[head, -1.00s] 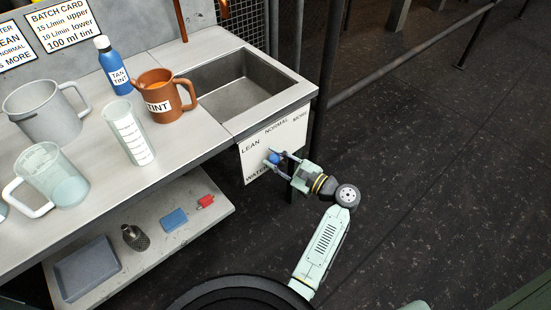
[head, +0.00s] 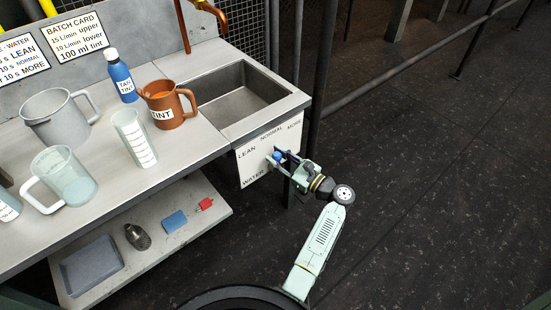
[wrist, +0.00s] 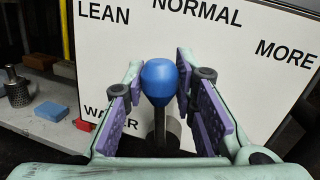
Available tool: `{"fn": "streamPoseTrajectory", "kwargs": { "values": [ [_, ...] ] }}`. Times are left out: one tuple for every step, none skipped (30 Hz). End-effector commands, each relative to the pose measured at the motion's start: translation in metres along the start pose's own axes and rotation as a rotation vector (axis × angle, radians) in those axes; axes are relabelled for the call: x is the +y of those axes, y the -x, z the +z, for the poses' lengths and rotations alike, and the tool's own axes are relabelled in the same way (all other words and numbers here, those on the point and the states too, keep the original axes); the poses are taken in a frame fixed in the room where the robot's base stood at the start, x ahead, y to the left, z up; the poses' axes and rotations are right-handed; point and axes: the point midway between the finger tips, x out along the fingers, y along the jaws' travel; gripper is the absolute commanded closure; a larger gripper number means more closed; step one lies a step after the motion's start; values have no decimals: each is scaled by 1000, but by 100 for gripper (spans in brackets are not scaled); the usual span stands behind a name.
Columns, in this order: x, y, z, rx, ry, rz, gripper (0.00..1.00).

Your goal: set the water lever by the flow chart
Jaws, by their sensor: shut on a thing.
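The water lever has a blue knob (wrist: 159,80) on a dark stem, in front of a white panel (wrist: 235,75) marked LEAN, NORMAL, MORE and WATER. In the head view the panel (head: 252,168) hangs below the sink's front edge. My gripper (head: 276,157) is shut on the blue knob, its purple pads on both sides. In the wrist view the knob stands upright, between the LEAN and NORMAL words across the picture and below them. The flow chart (head: 20,57) is on the wall at upper left, partly cut off, with lines for LEAN, NORMAL and MORE.
A batch card (head: 78,38) hangs beside the chart. On the bench are a copper TINT jug (head: 166,108), a blue TINT bottle (head: 122,80), a grey jug (head: 55,117) and clear measuring vessels. The sink (head: 235,98) is empty. Open floor lies right.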

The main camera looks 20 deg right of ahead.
Motion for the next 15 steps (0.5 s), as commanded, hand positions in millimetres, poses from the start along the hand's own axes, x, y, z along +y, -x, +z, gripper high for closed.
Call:
{"fn": "streamPoseTrajectory", "kwargs": {
  "values": [
    [-4,1,3,-7,-30,-5,100],
    [-5,1,3,-11,-47,-7,100],
    [-7,2,2,-15,-69,-9,100],
    [-8,2,2,-18,-83,-11,100],
    [-9,2,2,-21,-95,-12,100],
    [-11,2,2,-24,-111,-14,100],
    [-12,3,1,-26,-123,-15,100],
    [-12,3,1,-28,-132,-17,100],
    [-13,3,1,-31,-142,-18,100],
    [-14,4,1,-32,-149,-19,100],
    [-14,4,0,-33,-156,-20,100],
    [-15,4,0,-34,-164,-21,100],
    [-15,4,0,-35,-168,-21,100],
    [-15,4,-1,-35,-171,-21,100],
    [-16,4,-1,-36,-174,-22,100]
  ]
}}
